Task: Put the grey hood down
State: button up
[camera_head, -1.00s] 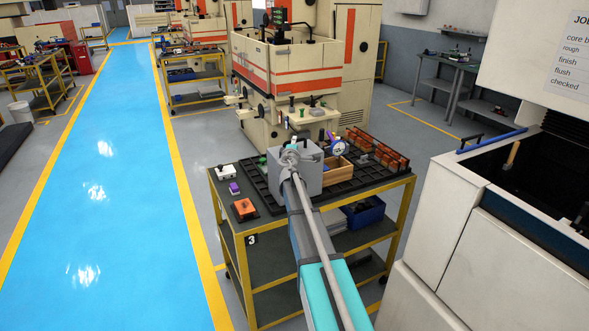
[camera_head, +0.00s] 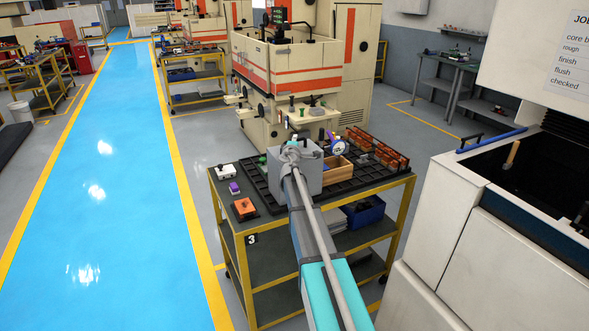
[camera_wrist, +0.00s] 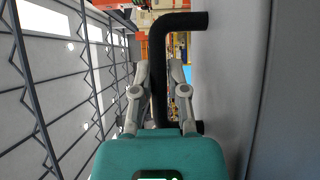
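The grey hood (camera_head: 311,178) is a plain box shape over the black-topped trolley in the head view, partly covered by my arm. Its side wall fills the right of the wrist view (camera_wrist: 225,80). A black bar handle (camera_wrist: 160,50) stands out from that wall. My gripper (camera_wrist: 160,75) has one finger on each side of the handle and looks closed on it. In the head view the fingers cannot be made out. Whether the hood's underside touches the trolley top is hidden.
The trolley (camera_head: 250,225) carries an orange block (camera_head: 243,207), a white box (camera_head: 225,171), a wooden tray (camera_head: 338,171) and a rack of copper-coloured pieces (camera_head: 385,157). A cream machine (camera_head: 440,220) stands close on the right. The blue aisle (camera_head: 95,190) is clear.

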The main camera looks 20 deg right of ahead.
jog(key=shift+r, duration=0.1)
grip_shut()
notch_tip(320, 180, up, 3)
jog(key=p, duration=0.3)
jog(key=s+a+r+p, duration=0.2)
jog(key=s+r+p, duration=0.7)
jog(key=s, duration=0.4)
jog(key=shift+s+r+p, duration=0.4)
jog(key=shift+p, duration=0.1)
jog(key=shift+f, duration=0.15)
notch_tip(320, 180, down, 4)
jog(key=b, duration=0.4)
jog(key=shift+a+r, duration=0.1)
jog(key=shift+r, duration=0.1)
dwell(0.4)
